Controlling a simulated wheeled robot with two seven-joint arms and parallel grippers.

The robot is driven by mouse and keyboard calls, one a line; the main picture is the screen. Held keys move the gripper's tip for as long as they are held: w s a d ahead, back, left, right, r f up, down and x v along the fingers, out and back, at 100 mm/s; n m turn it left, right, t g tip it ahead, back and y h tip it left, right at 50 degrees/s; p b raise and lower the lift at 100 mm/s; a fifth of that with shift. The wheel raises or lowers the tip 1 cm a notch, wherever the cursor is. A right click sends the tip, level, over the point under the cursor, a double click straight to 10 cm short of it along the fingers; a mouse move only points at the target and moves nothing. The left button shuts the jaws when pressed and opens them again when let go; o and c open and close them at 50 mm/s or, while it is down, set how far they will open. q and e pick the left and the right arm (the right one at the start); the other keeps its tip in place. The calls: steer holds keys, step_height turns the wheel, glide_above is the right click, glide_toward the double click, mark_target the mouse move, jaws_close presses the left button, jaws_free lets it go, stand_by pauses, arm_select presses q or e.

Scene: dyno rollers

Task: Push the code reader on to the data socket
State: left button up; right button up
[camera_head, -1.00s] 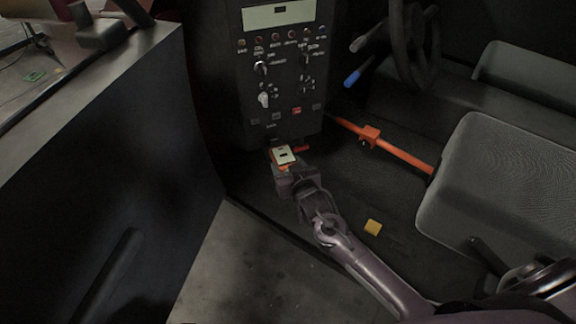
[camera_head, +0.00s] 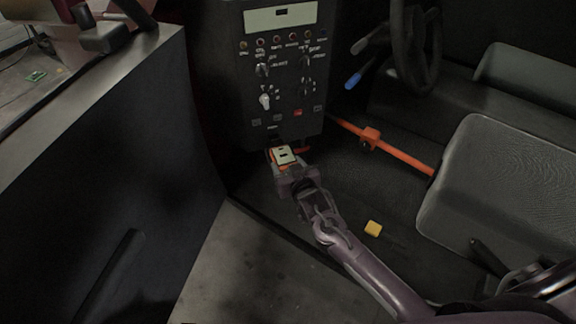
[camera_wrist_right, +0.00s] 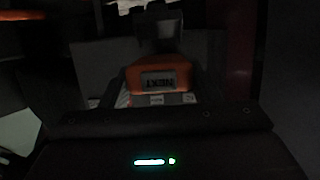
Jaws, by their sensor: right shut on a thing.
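The code reader (camera_head: 284,155) is a small orange device with a pale face and a dark mark on it. My right gripper (camera_head: 283,165) is shut on it, just below the bottom edge of the dark control panel. In the right wrist view the code reader (camera_wrist_right: 158,76) shows its orange body and a label, in dim light between the fingers. The data socket cannot be made out; it is hidden or in shadow under the panel, so I cannot tell whether the reader touches it. My left gripper is not in view.
The control panel (camera_head: 283,75) has rows of knobs, buttons and a display. An orange bar (camera_head: 402,156) runs to the right of it. A grey seat (camera_head: 505,190) stands at the right. A dark door panel (camera_head: 110,180) fills the left.

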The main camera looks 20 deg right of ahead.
steer(key=shift+w, duration=0.2)
steer(key=shift+w, duration=0.4)
stand_by(0.3)
steer(key=o, duration=1.1)
